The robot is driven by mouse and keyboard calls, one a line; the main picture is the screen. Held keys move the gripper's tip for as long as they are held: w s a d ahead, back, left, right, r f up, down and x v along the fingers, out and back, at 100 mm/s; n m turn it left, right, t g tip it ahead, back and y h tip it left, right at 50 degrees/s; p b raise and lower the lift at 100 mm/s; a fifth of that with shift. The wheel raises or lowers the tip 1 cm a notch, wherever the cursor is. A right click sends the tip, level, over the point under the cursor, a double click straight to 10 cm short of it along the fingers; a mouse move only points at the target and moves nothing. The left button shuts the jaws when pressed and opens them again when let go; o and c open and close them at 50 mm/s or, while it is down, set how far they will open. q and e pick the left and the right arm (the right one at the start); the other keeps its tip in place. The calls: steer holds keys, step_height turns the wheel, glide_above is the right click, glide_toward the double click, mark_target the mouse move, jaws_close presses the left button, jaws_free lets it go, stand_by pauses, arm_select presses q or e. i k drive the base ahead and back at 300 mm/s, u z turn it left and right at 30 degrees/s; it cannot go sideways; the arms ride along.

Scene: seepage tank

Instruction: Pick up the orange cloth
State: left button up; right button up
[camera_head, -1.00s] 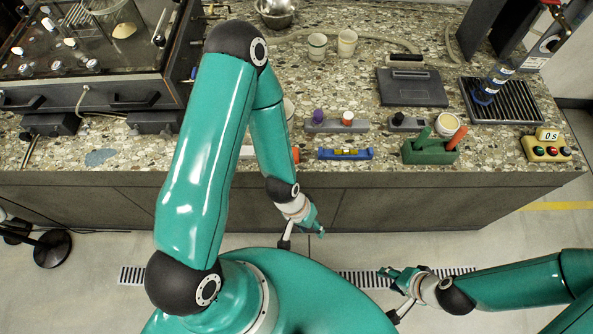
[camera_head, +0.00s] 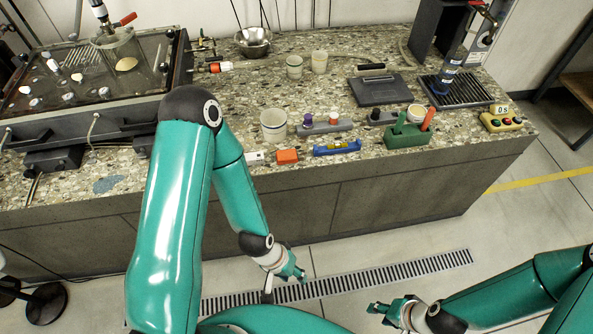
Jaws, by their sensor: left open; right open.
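A small folded orange piece, which looks like the orange cloth (camera_head: 287,156), lies near the front edge of the speckled counter, left of the blue level. My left gripper (camera_head: 299,272) is open and empty. It hangs in front of the counter, below and apart from the cloth, over the floor. My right gripper (camera_head: 376,307) is open and empty, low at the bottom right of the view, also away from the counter.
The counter (camera_head: 215,110) also holds a white cup (camera_head: 274,125), a blue level (camera_head: 338,147), a green holder (camera_head: 407,135), a dark flat case (camera_head: 381,89) and a button box (camera_head: 501,122). A glass-topped tank (camera_head: 85,75) stands at left. A floor drain (camera_head: 350,279) runs below.

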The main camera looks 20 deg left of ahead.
mark_target(285, 157)
steer(key=u, duration=0.2)
steer(key=i, duration=0.9)
steer(key=z, duration=0.1)
